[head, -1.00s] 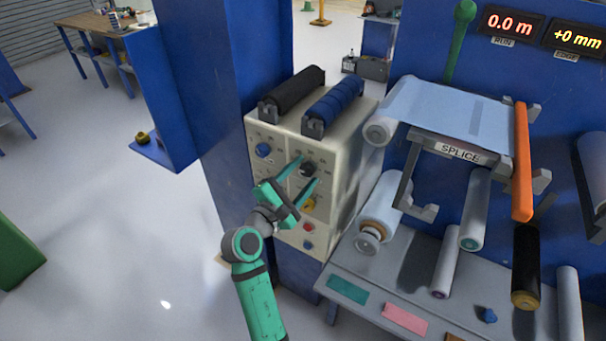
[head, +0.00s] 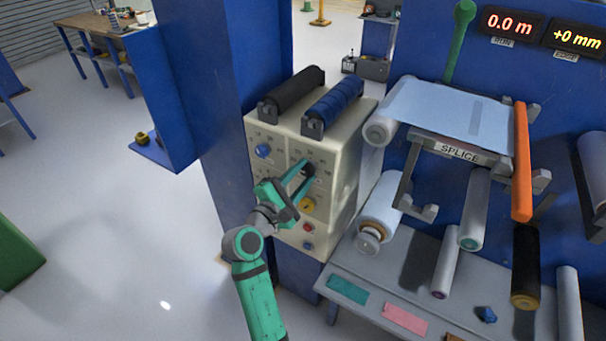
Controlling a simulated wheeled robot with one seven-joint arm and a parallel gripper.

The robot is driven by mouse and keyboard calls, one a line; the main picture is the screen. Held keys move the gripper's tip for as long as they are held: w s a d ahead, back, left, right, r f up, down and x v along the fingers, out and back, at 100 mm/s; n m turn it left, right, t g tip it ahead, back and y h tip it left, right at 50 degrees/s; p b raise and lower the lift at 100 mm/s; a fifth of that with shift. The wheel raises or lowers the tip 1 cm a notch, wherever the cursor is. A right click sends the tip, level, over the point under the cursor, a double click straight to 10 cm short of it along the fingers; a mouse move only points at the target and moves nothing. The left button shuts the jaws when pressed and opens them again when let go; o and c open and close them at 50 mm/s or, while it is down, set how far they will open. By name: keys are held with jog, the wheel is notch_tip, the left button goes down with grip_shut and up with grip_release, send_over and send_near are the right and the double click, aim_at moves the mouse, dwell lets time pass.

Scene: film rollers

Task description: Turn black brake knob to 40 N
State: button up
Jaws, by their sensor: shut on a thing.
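The black brake knob (head: 308,170) is on the front of the cream control box (head: 346,175), at the upper right of its panel. My green gripper (head: 306,172) reaches up to it from the lower left. Its two fingers are closed on the knob and partly hide it. The dial marks around the knob are too small to read, so its setting cannot be told. A blue knob (head: 263,151) sits to the left on the same panel. A yellow knob (head: 307,204) sits below the black one, close under my gripper.
A red button (head: 308,227) and a blue button (head: 307,244) are lower on the panel. A black roller (head: 292,92) and a blue roller (head: 333,104) lie on top of the box. The splice table (head: 400,270) with several rolls stands to the right. Open floor lies left.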

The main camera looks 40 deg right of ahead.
jog(key=m, duration=0.6)
jog(key=shift+f+m, duration=0.1)
jog(key=shift+m, duration=0.3)
jog(key=m, duration=0.3)
jog(key=shift+a+m, duration=0.1)
jog(key=shift+m, duration=0.3)
jog(key=m, duration=0.3)
jog(key=shift+m, duration=0.3)
jog(key=m, duration=0.6)
jog(key=shift+m, duration=2.7)
jog(key=o, duration=1)
jog(key=shift+o, duration=0.2)
